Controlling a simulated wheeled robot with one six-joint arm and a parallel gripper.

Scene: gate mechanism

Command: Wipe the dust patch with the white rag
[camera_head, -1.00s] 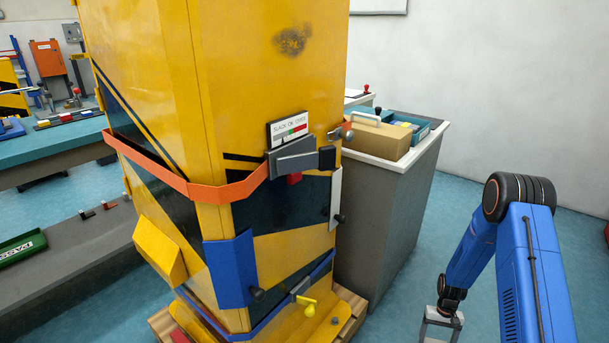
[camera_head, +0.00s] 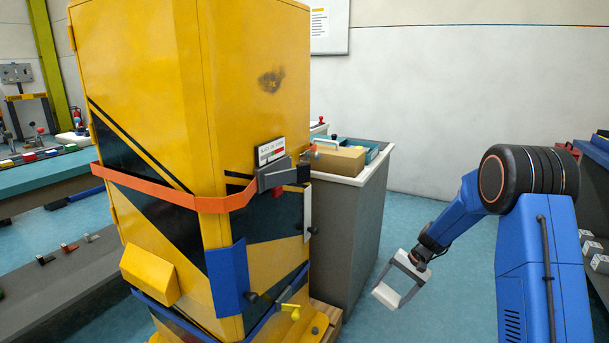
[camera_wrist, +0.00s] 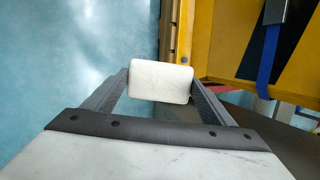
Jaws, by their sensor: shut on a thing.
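The dust patch (camera_head: 271,81) is a dark grey smudge high on the yellow cabinet's (camera_head: 240,55) right-hand face. The white rag (camera_wrist: 161,82) is a small pale block with rounded corners. In the wrist view, my gripper (camera_wrist: 161,86) is shut on it, with one finger at each side. In the head view, my gripper (camera_head: 386,296) is right of the cabinet, well below the dust patch and apart from it. The rag shows there only as a small pale piece at the fingertips.
An orange band (camera_head: 160,194) wraps the cabinet, with a grey latch (camera_head: 274,174) on it. A grey counter (camera_head: 346,235) with a cardboard box (camera_head: 338,160) stands behind and right. Blue floor (camera_head: 425,215) is clear around my gripper. A shelf with grey blocks is at far right.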

